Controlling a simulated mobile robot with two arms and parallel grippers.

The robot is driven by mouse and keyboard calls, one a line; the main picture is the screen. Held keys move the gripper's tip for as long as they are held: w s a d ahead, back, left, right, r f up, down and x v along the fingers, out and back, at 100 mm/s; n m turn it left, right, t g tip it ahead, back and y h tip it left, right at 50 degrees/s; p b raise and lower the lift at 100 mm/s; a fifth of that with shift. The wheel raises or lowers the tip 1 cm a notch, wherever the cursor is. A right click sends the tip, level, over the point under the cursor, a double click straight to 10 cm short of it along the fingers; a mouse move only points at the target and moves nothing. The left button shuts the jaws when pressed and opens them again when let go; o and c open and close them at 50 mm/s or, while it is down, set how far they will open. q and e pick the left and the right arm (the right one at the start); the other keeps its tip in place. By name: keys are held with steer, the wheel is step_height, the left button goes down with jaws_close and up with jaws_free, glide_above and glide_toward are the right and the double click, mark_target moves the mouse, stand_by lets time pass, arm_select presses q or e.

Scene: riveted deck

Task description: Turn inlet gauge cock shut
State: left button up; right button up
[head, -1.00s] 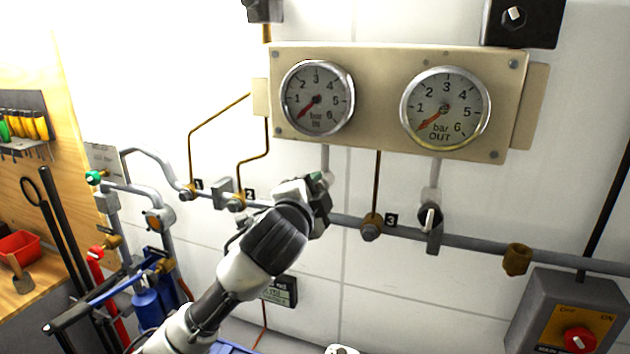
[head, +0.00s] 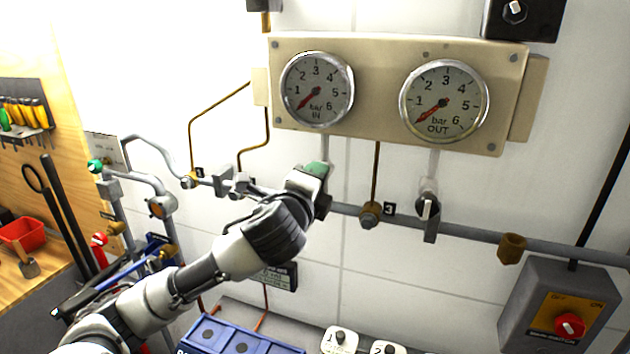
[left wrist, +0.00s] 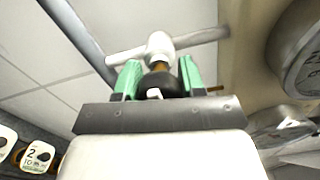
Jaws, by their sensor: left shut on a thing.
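The inlet gauge (head: 317,89), marked IN, has its red needle at the low end. Its cock is hidden behind my left gripper (head: 316,178) in the head view, on the pipe below this gauge. In the left wrist view, the cock's black knob (left wrist: 160,84) with a white mark sits between the green fingers of my left gripper (left wrist: 159,75). A brass stem and a pale pipe fitting are behind it. The left gripper is shut on the knob. The exact angle of the knob is hard to tell. My right gripper is in neither view.
The outlet gauge (head: 443,101) is to the right, with its own black cock (head: 428,207) below. A horizontal grey pipe (head: 465,238) with brass fittings runs along the wall. A grey switch box (head: 560,310) is at lower right, a blue tray (head: 240,341) below.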

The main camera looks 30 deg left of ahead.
arm_select(q)
steer(key=shift+f, duration=0.15)
steer(key=o, duration=0.9)
